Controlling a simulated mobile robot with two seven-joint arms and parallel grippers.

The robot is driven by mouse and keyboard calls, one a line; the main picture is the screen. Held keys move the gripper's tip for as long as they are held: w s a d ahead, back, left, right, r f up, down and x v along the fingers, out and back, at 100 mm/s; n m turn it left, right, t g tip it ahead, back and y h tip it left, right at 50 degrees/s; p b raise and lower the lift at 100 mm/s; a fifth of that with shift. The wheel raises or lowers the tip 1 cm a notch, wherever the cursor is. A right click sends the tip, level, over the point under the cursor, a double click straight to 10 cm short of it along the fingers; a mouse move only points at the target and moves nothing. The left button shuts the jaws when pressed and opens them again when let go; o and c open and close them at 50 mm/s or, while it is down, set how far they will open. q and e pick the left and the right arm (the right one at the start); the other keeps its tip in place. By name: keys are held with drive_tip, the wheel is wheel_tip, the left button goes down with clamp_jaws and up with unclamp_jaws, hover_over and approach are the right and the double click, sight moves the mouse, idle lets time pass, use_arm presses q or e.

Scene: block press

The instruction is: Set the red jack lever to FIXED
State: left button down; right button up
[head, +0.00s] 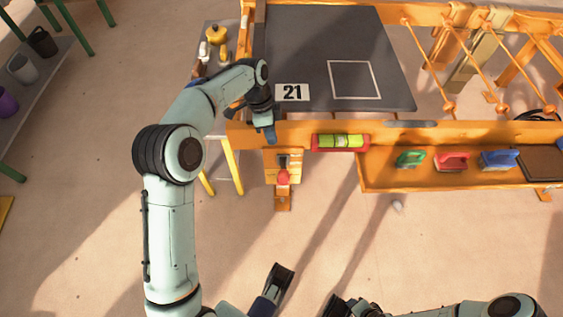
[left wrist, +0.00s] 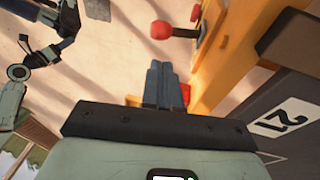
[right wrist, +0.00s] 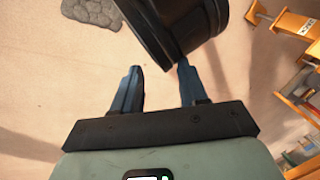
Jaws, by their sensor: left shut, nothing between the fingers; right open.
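The red jack lever (head: 283,178) has a round red knob on a short grey shaft and stands on an orange bracket (head: 283,203) at the bench's front. Its knob also shows in the left wrist view (left wrist: 162,29), with the shaft reaching to the orange panel. No FIXED marking is legible. My left gripper (head: 270,136) is shut and empty at the bench's front edge, above and slightly left of the lever, apart from it. Its closed fingertips (left wrist: 161,68) point towards the knob side. My right gripper (right wrist: 160,68) is open and empty over the floor.
A dark board (head: 320,50) with a 21 card (head: 292,92) lies behind. A tray with green (head: 410,158), red (head: 451,160) and blue (head: 499,159) pieces is at right.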

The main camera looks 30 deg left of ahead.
use_arm(q)
drive_tip(key=shift+s+d, duration=0.1)
drive_tip(key=shift+s, duration=0.05)
drive_tip(key=b, duration=0.3)
hover_over(282, 173)
drive_tip(key=a, duration=0.2)
wheel_tip(282, 173, down, 9)
drive_tip(key=x, duration=0.3)
drive_tip(key=shift+w+f, duration=0.3)
drive_tip(key=shift+f, duration=0.05)
drive_tip(key=shift+d+f+b, duration=0.2)
drive_tip(key=shift+f+b, duration=0.15)
drive_tip(key=shift+f, duration=0.1)
use_arm(e)
drive_tip(key=f, duration=0.1)
drive_tip(key=d+f, duration=0.1)
drive_tip(key=f, duration=0.1)
drive_tip(key=d+f, duration=0.1)
drive_tip(key=f, duration=0.1)
drive_tip(key=shift+w+d, duration=0.2)
drive_tip(key=shift+w, duration=0.2)
use_arm(q)
drive_tip(key=shift+s+f, duration=0.1)
use_arm(e)
drive_tip(key=shift+h, duration=0.3)
